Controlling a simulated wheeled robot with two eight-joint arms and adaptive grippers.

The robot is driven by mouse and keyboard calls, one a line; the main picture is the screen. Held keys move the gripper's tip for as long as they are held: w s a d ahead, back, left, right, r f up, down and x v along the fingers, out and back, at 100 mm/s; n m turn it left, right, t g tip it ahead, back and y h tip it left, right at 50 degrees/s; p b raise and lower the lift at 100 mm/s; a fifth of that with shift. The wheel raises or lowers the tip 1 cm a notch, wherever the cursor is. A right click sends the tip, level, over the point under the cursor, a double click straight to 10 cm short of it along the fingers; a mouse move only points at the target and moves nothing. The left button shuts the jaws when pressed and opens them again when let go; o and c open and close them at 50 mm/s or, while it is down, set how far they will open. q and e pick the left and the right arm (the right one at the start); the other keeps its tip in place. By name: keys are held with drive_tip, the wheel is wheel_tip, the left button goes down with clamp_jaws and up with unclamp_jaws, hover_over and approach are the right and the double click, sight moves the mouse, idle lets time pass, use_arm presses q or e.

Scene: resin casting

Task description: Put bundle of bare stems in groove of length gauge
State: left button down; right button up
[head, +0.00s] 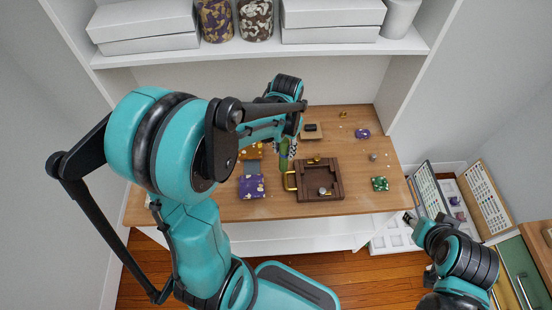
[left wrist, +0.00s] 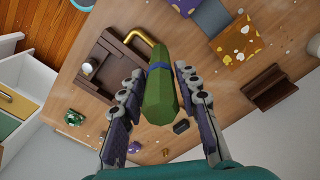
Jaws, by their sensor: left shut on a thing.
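The bundle of bare stems (left wrist: 162,95) is green with a blue band, in the left wrist view. My left gripper (left wrist: 158,78) is shut on it, one finger on each side. In the head view the bundle (head: 284,158) hangs below my left gripper (head: 287,146), left of the dark wooden frame. A dark brown grooved block (left wrist: 271,89), which looks like the length gauge, lies to the right in the left wrist view, apart from the bundle. My arm seems to hide it in the head view. My right gripper (head: 410,218) is low at the right, away from the table; its fingers are too small to read.
A dark wooden frame (head: 335,191) with a brass handle stands close to the bundle. Purple (head: 252,192), grey (left wrist: 212,17) and orange spotted (left wrist: 237,42) pieces lie on the table's left part. A green piece (head: 380,184) lies to the right. The table's right side has free room.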

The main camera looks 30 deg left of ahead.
use_arm(q)
drive_tip(key=f, duration=0.1)
drive_tip(key=a+f+b, duration=0.1)
drive_tip(key=f, duration=0.1)
drive_tip(key=a+f, duration=0.1)
drive_tip(key=f, duration=0.1)
drive_tip(key=shift+s+a+f+b, duration=0.15)
drive_tip(key=shift+s+f+b, duration=0.15)
drive_tip(key=shift+b, duration=0.1)
drive_tip(key=shift+f, duration=0.1)
drive_tip(key=c, duration=1.1)
unclamp_jaws()
